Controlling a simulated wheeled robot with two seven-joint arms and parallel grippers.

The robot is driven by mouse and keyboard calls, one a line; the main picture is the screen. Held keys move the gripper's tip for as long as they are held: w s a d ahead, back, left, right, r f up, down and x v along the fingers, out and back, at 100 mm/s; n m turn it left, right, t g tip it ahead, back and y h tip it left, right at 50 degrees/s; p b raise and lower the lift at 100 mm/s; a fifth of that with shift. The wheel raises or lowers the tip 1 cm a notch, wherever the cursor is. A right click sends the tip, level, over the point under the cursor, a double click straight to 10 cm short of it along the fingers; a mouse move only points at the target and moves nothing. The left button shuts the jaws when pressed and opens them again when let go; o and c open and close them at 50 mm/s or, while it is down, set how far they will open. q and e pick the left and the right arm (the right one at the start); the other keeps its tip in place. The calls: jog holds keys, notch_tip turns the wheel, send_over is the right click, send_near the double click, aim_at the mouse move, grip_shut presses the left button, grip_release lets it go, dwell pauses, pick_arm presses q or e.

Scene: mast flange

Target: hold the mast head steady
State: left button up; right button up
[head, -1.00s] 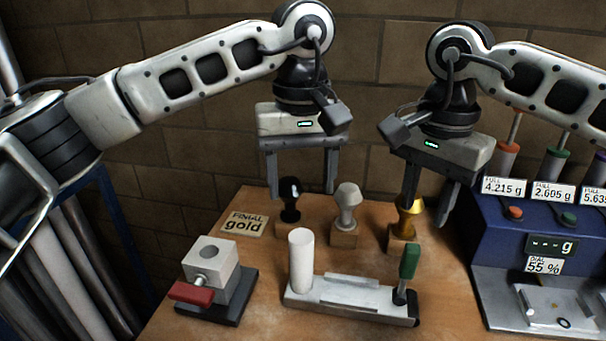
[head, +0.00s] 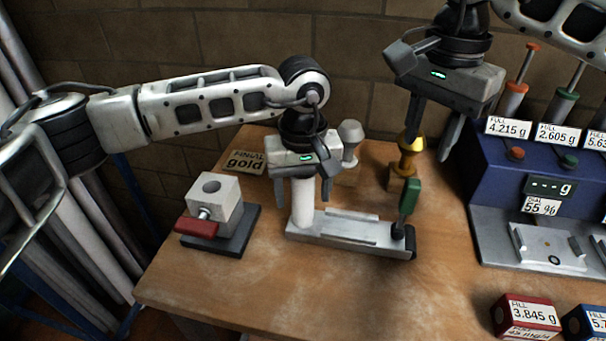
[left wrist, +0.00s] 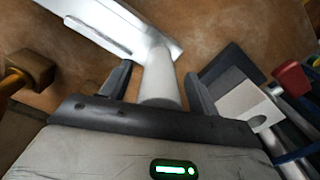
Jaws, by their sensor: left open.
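The mast head appears to be the white upright cylinder (head: 302,207) at the left end of a grey fixture (head: 345,233) with a green-handled lever (head: 408,200). My left gripper (head: 300,195) is open, above the fixture, with a finger on either side of the cylinder. In the left wrist view the cylinder (left wrist: 160,78) stands between the two fingers (left wrist: 158,72), with a visible gap to the left finger. My left gripper hides the cylinder's top in the head view. My right gripper (head: 432,140) is open and empty above the gold finial (head: 410,155).
A grey block with a red handle (head: 197,229) stands left of the fixture. A "FINIAL gold" sign (head: 245,162) and a silver finial (head: 350,140) stand behind. A blue dispenser (head: 510,180) is at right. Red (head: 526,315) and blue boxes sit at front right. The table's front middle is clear.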

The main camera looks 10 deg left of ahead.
aim_at(414, 182)
pick_arm(q)
grip_shut()
pick_arm(e)
jog(key=shift+o, duration=0.8)
jog(key=n, duration=0.6)
jog(key=shift+r, duration=0.4)
jog(key=shift+n, duration=0.5)
jog(key=shift+f, duration=0.15)
notch_tip(414, 182, down, 12)
jog(key=shift+r, duration=0.25)
jog(key=shift+c, duration=0.3)
grip_shut()
